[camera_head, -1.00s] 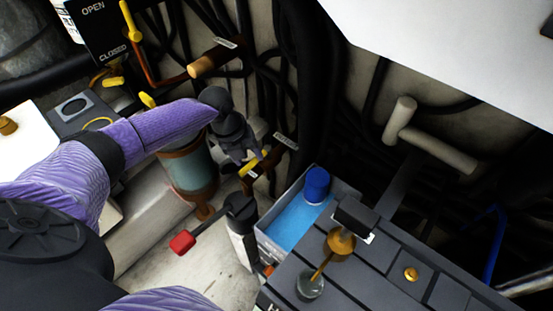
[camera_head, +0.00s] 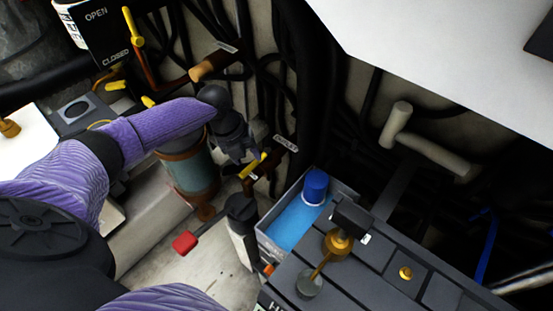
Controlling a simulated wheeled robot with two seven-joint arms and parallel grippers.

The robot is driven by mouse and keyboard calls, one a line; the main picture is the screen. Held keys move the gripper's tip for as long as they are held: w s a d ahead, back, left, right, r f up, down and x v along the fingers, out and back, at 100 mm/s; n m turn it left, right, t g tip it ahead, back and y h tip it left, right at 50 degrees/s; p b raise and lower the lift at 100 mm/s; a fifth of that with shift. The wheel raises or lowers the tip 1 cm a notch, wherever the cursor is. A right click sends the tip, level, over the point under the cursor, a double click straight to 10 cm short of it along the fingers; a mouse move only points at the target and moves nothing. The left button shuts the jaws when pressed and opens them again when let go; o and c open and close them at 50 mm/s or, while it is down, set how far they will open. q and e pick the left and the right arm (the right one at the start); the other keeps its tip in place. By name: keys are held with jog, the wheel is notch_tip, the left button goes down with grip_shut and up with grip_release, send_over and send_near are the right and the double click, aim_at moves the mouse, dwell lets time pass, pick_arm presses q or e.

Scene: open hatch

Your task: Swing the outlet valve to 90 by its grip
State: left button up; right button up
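A small valve with a yellow grip (camera_head: 252,167) sits on a copper pipe behind the blue-banded cylinder.
An OPEN/CLOSED plate and yellow lever (camera_head: 133,27) are upper left. Dark hoses crowd behind; a white panel overhangs upper right.

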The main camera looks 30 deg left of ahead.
pick_arm(q)
jog(key=p+v, duration=0.5)
jog(key=v, duration=0.2)
jog(key=shift+f, duration=0.1)
